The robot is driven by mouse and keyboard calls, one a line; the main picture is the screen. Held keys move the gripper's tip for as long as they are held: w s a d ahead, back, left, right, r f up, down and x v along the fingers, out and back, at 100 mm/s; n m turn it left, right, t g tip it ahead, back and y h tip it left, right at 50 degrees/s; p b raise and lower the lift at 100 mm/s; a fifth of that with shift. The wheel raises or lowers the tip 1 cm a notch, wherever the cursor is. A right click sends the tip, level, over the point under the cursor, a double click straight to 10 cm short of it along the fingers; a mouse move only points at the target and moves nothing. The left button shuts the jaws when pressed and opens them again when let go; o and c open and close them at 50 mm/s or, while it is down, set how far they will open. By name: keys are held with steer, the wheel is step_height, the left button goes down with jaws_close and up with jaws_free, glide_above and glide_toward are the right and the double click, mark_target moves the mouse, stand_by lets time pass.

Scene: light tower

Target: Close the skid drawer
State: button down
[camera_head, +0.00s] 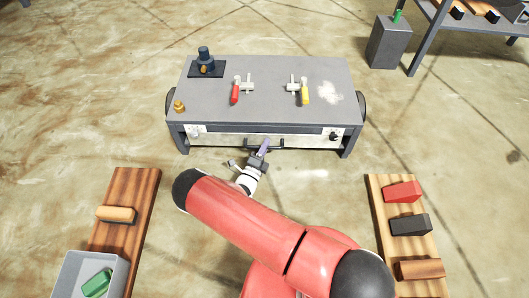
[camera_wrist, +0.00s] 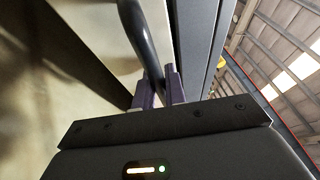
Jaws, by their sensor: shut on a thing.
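The skid drawer (camera_head: 310,141) shows as a pale front panel under the grey top of the skid (camera_head: 270,90), with a dark bar handle (camera_head: 281,148) at its middle. How far the drawer stands out is hard to tell from above. My gripper (camera_head: 264,147) reaches the middle of the handle from the front, its purple fingers around the bar. In the wrist view the dark curved handle (camera_wrist: 140,35) runs down between the fingers of my gripper (camera_wrist: 160,90), which is shut on it. The fingers partly hide the grasped stretch.
On the skid stand a dark fitting (camera_head: 206,62), a red-handled valve (camera_head: 236,92), a yellow-handled valve (camera_head: 304,94) and a small brass piece (camera_head: 179,106). Wooden boards with blocks lie at left (camera_head: 144,185) and right (camera_head: 377,190). A grey bin (camera_head: 62,278) stands front left.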

steer(key=c, duration=1.5)
jaws_free()
steer(key=shift+w, duration=0.2)
steer(key=shift+o, duration=0.2)
steer(key=v, duration=0.8)
steer(key=shift+r, duration=0.15)
